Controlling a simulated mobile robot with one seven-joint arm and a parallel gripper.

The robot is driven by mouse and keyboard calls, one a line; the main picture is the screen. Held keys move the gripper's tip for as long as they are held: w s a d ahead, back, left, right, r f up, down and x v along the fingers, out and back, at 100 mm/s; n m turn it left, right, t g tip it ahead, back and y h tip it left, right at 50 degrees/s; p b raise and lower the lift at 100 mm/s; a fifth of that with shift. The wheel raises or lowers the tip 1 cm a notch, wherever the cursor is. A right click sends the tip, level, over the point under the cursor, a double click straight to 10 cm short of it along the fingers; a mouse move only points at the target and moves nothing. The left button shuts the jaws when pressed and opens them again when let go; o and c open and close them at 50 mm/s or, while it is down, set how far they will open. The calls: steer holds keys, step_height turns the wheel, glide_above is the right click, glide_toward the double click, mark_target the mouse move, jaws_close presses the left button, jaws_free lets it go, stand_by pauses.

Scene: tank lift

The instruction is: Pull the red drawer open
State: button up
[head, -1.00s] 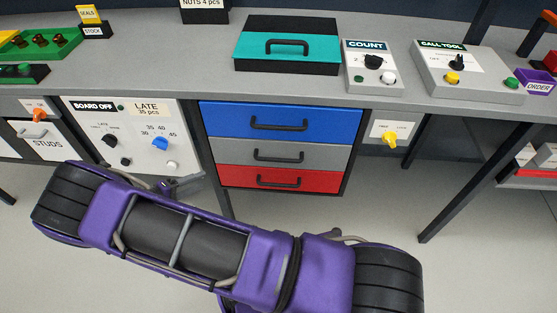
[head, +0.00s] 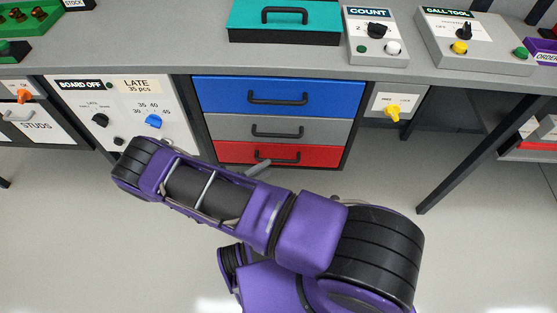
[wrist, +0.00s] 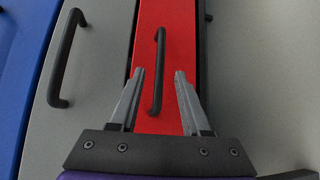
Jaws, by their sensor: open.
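The red drawer (head: 232,152) is the lowest of three in the unit under the bench, and its front looks flush with those above. Its dark bar handle (head: 292,157) is partly covered by my arm in the head view. In the wrist view the red drawer front (wrist: 181,40) runs up the picture, with its handle (wrist: 160,50) near the middle. My gripper (wrist: 159,72) is open, one finger on each side of the handle in the picture. Neither finger visibly touches it. Whether the fingertips reach to the handle's depth is hard to tell.
The grey drawer (head: 225,128) and blue drawer (head: 225,95) sit above, each with a similar handle. A switch panel (head: 397,103) is to the right, and a board with knobs (head: 125,120) is to the left. Bench legs stand at the right. The floor in front is clear.

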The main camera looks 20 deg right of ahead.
mark_target(278, 160)
steer(key=x, duration=0.6)
steer(key=shift+w+d+f, duration=0.1)
steer(key=shift+w+d, duration=0.1)
steer(key=shift+d, duration=0.1)
jaws_close()
stand_by(1.1)
